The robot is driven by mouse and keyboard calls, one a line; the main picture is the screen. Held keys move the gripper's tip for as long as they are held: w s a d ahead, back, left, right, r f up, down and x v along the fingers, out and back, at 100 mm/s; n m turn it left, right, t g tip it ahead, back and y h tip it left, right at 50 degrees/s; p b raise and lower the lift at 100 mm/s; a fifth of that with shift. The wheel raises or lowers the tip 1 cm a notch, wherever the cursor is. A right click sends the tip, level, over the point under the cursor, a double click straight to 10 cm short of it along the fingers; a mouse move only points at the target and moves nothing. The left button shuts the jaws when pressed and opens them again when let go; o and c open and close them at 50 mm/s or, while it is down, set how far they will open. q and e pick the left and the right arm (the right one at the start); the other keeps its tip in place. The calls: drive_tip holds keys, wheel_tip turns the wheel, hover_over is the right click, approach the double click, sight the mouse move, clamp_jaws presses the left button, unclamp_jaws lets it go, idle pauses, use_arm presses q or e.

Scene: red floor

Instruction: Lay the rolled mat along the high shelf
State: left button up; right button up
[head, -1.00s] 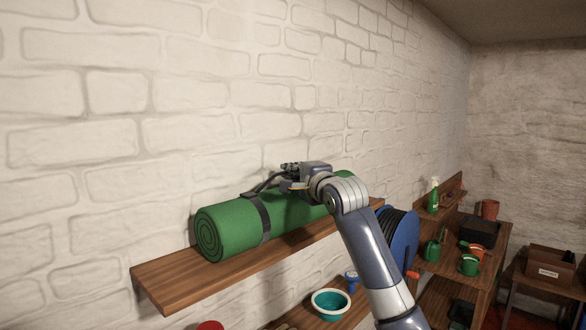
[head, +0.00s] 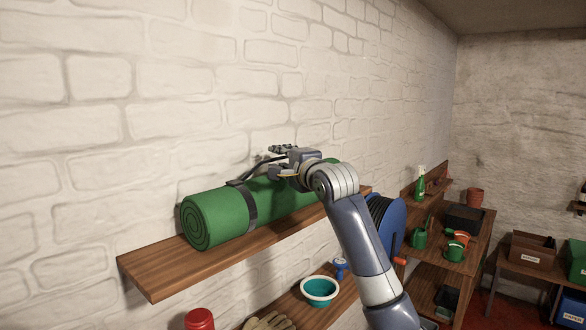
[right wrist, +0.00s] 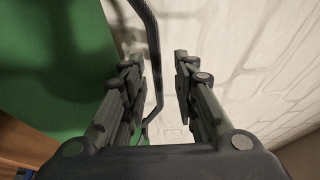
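The green rolled mat (head: 215,219) lies lengthwise along the wooden high shelf (head: 160,275), against the white brick wall. A dark band (head: 248,204) wraps it, and a thin black carry strap (right wrist: 155,60) loops up from it. My right gripper (head: 276,160) is at the mat's upper side, over its farther half. In the right wrist view its two fingers (right wrist: 157,98) stand apart, with the strap passing through the gap and the mat to the left. My arm hides part of the mat's far end. My left gripper is not in view.
A lower shelf holds a teal-lined white bowl (head: 320,289), a red-lidded container (head: 199,319) and gloves (head: 268,321). A blue hose reel (head: 386,222) is beyond my arm. Shelving with green and orange pots stands farther right. The high shelf's near end is bare.

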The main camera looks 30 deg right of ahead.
drive_tip(key=s+b, duration=0.5)
drive_tip(key=s, duration=0.6)
drive_tip(key=shift+a, duration=0.3)
drive_tip(key=shift+f, duration=0.15)
